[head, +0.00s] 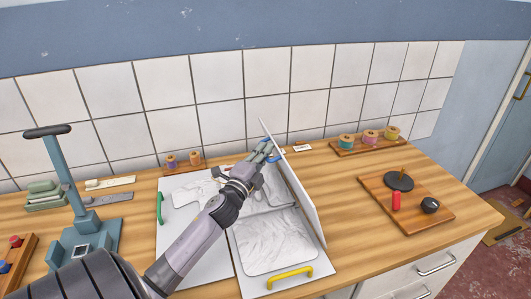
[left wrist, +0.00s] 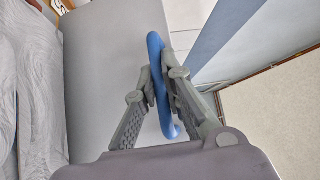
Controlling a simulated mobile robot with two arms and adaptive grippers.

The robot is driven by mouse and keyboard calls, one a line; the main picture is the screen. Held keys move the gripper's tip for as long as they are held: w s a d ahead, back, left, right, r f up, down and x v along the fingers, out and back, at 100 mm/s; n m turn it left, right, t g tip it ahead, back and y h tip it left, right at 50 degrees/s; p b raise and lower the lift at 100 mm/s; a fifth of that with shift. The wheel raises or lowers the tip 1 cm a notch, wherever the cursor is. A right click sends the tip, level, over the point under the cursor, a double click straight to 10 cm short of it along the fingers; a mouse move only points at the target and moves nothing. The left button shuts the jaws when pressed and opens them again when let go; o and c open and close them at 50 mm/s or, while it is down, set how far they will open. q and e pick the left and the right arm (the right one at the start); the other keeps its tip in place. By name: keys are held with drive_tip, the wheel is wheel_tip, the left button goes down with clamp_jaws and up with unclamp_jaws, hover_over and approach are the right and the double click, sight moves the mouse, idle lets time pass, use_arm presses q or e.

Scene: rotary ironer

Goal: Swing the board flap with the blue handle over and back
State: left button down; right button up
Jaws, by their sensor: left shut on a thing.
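The board flap (head: 302,188) is a thin white panel standing nearly upright at the right side of the board (head: 236,262). The flap also shows in the left wrist view as a wide grey face (left wrist: 105,70). My left gripper (head: 266,152) is at the flap's upper far part. In the left wrist view its fingers (left wrist: 161,92) are shut on the blue handle. My right gripper is in neither view.
The board has a green handle (head: 159,208) at left and a yellow handle (head: 290,275) in front, with marbled pads (head: 275,240). A wooden tray (head: 425,213) with a red piece and dark knobs is at right. Thread spools (head: 369,137) stand behind. A blue-grey press (head: 72,190) is at left.

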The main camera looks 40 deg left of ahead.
use_arm(q)
drive_tip(key=shift+f, duration=0.35)
drive_tip(key=c, duration=2.1)
unclamp_jaws()
drive_tip(key=shift+s+a, duration=0.1)
drive_tip(key=shift+o, duration=0.7)
drive_tip(key=shift+s+r, duration=0.1)
drive_tip(key=v, duration=1.2)
drive_tip(key=shift+r, duration=0.1)
